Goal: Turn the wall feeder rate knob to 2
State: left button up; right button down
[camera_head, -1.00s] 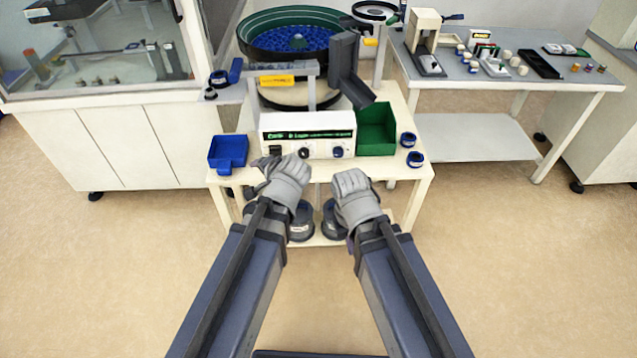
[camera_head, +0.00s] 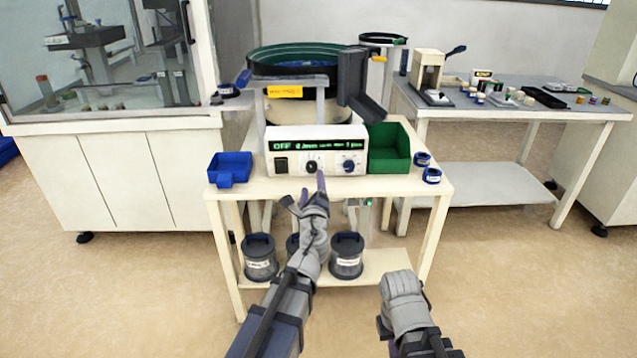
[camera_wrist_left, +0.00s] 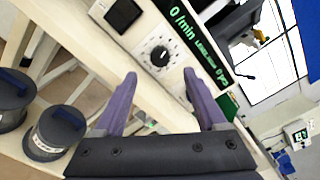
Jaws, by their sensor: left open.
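A white control box (camera_head: 318,142) with a lit green display stands at the front of a bowl feeder (camera_head: 305,65). Its face has a black switch and two dark knobs, a left knob (camera_head: 311,167) and a right knob (camera_head: 349,166). The display begins with "OFF" in the head view and shows "0 /min" in the left wrist view. My left gripper (camera_head: 307,190) is open and empty, in front of the box. In the left wrist view, a black knob (camera_wrist_left: 160,56) on a marked dial lies just beyond the open fingers (camera_wrist_left: 160,78). My right gripper (camera_head: 402,300) hangs low; its fingers are unclear.
A blue bin (camera_head: 230,168) sits left of the box and a green bin (camera_head: 389,148) right of it. Two blue-rimmed rings lie at the table's right edge. Several dark canisters stand on the lower shelf. A glass-fronted cabinet is at left, another table at right.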

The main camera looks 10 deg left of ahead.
aim_at(312, 169)
pick_arm(q)
jog(key=shift+x, duration=3.95)
grip_shut()
